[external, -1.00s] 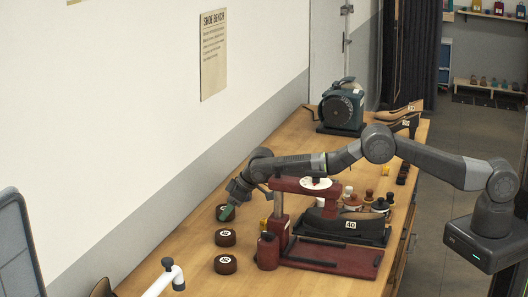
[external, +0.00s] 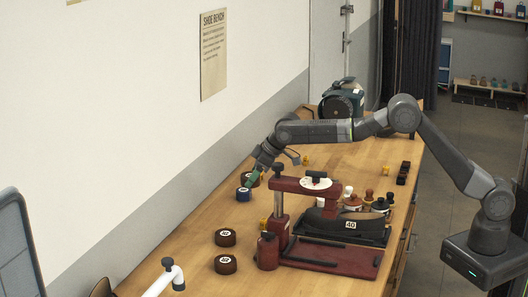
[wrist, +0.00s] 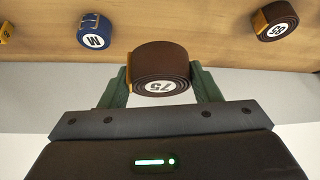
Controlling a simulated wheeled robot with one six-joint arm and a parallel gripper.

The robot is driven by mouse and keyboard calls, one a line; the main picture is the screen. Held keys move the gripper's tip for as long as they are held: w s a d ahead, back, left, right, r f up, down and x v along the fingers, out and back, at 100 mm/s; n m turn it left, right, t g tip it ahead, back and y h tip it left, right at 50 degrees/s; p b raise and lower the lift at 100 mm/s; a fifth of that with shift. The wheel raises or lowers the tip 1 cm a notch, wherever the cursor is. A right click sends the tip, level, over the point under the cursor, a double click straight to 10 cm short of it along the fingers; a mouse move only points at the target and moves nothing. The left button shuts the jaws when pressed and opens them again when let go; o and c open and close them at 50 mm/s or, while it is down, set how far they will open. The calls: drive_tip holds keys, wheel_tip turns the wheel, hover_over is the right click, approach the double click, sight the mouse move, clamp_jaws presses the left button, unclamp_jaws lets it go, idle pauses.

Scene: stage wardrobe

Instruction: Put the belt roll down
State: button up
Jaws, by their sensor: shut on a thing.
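My gripper (wrist: 163,88) is shut on a brown belt roll (wrist: 161,70) marked 75, held between its two green fingers. I cannot tell how far the held roll is above the bench.
The dark red press (external: 330,256) with a shoe is at right. Bare wood lies between the rolls and the wall.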

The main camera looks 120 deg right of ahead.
drive_tip(key=b, duration=0.2)
hover_over(267, 211)
drive_tip(key=s+a, duration=0.1)
drive_tip(key=f, duration=0.7)
drive_tip(key=f+p, duration=0.1)
drive_tip(key=f, duration=0.2)
drive_tip(key=shift+s+a+f, duration=0.2)
drive_tip(key=shift+s+f, duration=0.05)
drive_tip(key=shift+s, duration=0.05)
drive_tip(key=shift+f, duration=0.25)
drive_tip(key=o, duration=1)
drive_tip(key=shift+r, duration=0.1)
drive_tip(key=shift+o, duration=0.2)
